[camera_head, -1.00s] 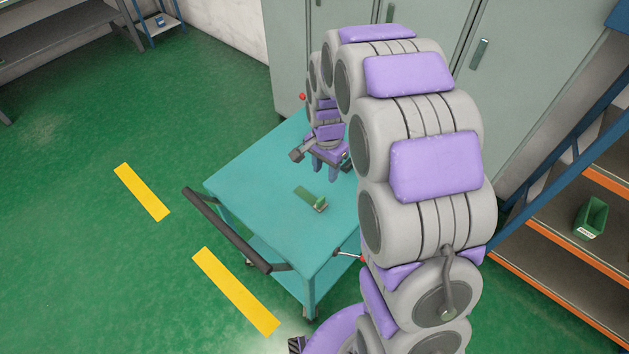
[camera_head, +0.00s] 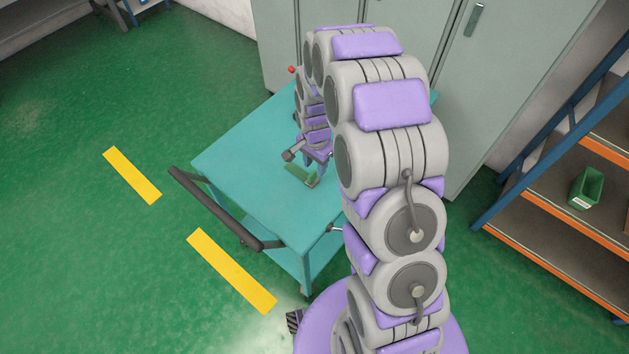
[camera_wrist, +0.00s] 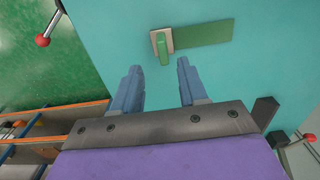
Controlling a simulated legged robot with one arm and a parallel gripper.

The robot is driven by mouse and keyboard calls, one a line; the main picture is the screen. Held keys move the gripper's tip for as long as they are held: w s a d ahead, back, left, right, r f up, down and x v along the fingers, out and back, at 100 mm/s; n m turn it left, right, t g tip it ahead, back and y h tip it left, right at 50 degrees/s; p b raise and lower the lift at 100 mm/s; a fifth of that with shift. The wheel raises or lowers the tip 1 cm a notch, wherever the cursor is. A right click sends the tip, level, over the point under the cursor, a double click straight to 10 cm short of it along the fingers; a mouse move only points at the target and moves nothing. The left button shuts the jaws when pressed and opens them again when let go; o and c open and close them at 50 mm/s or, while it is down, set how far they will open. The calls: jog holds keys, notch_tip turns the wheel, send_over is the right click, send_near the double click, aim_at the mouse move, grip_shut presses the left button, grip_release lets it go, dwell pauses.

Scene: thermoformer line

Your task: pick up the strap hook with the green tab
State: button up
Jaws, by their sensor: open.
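The strap hook with the green tab (camera_wrist: 205,33) lies on the teal cart top (camera_wrist: 245,75). In the wrist view its flat green tab runs to the right from a small pale block with a rounded green piece (camera_wrist: 164,46) on it. My gripper (camera_wrist: 157,75) is open, its two blue-grey fingers apart, with the block just beyond the fingertips and roughly centred between them. Nothing is between the fingers. In the head view my gripper (camera_head: 316,166) is low over the cart, close to the hook; the green tab (camera_head: 296,174) shows to its left.
The cart has a dark push handle (camera_head: 215,208) on its near left side and a red-knobbed lever (camera_wrist: 43,40) at an edge. Grey cabinets (camera_head: 490,85) stand behind it. A shelf rack with a green bin (camera_head: 586,188) stands at right. The rest of the cart top is clear.

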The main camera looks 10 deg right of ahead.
aim_at(312, 173)
jog(key=shift+a+f, duration=0.25)
jog(key=f+b, duration=0.1)
jog(key=f, duration=0.1)
jog(key=a+f, duration=0.1)
jog(key=f, duration=0.1)
jog(key=shift+f+b, duration=0.25)
jog(key=shift+b, duration=0.1)
jog(key=shift+d+f, duration=0.1)
jog(key=shift+d, duration=0.35)
jog(key=shift+c, duration=0.7)
jog(key=shift+a, duration=0.45)
grip_shut()
jog(key=shift+d, duration=0.1)
jog(key=shift+d, duration=0.1)
